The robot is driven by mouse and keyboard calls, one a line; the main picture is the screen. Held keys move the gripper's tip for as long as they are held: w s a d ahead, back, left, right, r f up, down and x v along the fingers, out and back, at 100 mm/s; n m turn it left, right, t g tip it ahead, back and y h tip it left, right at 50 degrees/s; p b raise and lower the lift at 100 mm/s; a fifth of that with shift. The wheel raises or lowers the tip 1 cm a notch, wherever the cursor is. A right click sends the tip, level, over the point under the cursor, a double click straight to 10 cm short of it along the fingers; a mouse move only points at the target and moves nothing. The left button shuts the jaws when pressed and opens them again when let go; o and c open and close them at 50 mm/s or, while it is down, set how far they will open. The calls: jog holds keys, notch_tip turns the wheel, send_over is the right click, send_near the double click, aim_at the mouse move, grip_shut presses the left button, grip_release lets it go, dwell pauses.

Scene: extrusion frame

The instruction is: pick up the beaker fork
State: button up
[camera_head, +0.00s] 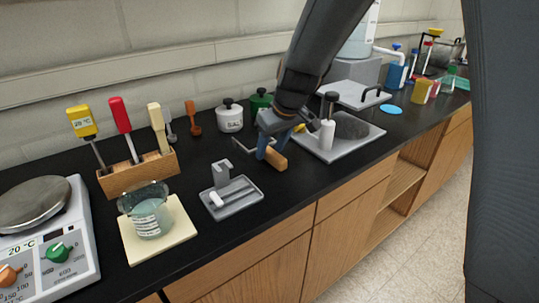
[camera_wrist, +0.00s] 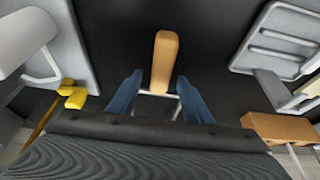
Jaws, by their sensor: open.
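The beaker fork has a wooden handle (camera_head: 276,159) and a thin metal wire end that shows to the left of my gripper (camera_head: 266,142) in the head view. It lies on the black bench top. In the wrist view, the handle (camera_wrist: 165,62) points away from me, just beyond and between the fingertips of my gripper (camera_wrist: 157,92). The blue fingers are open, one on each side of the fork's wire, which crosses between them. I cannot tell whether they touch it. Part of the wire is hidden by my gripper.
A grey tray (camera_head: 246,203) with small parts lies to the left. A beaker (camera_head: 151,217) stands on a pale pad. A tray with a white bottle (camera_head: 327,135) is close on the right. A wooden rack (camera_head: 138,173) holds tools. The bench's front edge is near.

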jog(key=shift+f, duration=0.2)
jog(key=shift+c, duration=0.4)
grip_shut()
